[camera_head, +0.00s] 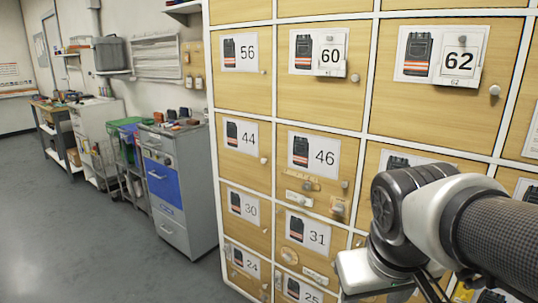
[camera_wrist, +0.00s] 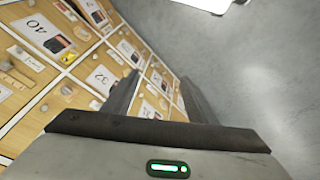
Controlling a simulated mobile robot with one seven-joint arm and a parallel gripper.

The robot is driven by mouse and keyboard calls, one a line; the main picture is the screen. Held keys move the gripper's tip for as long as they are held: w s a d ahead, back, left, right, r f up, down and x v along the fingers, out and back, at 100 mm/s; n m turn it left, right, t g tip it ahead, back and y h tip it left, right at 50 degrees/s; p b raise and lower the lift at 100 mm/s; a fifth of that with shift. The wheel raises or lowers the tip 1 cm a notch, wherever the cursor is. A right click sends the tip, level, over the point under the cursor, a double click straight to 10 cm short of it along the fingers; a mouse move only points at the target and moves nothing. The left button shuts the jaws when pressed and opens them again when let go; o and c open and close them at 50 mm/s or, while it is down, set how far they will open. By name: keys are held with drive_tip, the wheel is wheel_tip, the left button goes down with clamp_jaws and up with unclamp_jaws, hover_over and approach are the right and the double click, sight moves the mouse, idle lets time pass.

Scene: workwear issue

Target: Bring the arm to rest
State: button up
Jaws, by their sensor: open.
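My gripper (camera_wrist: 158,82) shows in the wrist view with its two dark fingers apart and nothing between them. Beyond the fingers are locker doors on the left and plain grey floor on the right. In the head view my arm reaches in from the right edge, in front of the lower right lockers. The fingers cannot be made out there.
A wall of wooden lockers (camera_head: 326,101) with white frames and numbered cards fills the right side. Small knobs stick out from the doors. A grey drawer cabinet (camera_head: 180,185) and a workbench (camera_head: 60,132) line the left wall. The floor (camera_head: 75,240) at left is clear.

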wheel_tip(320, 180, up, 30)
drive_tip(key=s+a+m+t+y+p, duration=0.1)
drive_tip(key=s+a+p, duration=0.1)
drive_tip(key=p, duration=2.6)
drive_tip(key=shift+s+a+t, duration=0.2)
drive_tip(key=shift+s+t, duration=0.05)
drive_tip(key=shift+t, duration=0.15)
drive_tip(key=shift+d, duration=0.1)
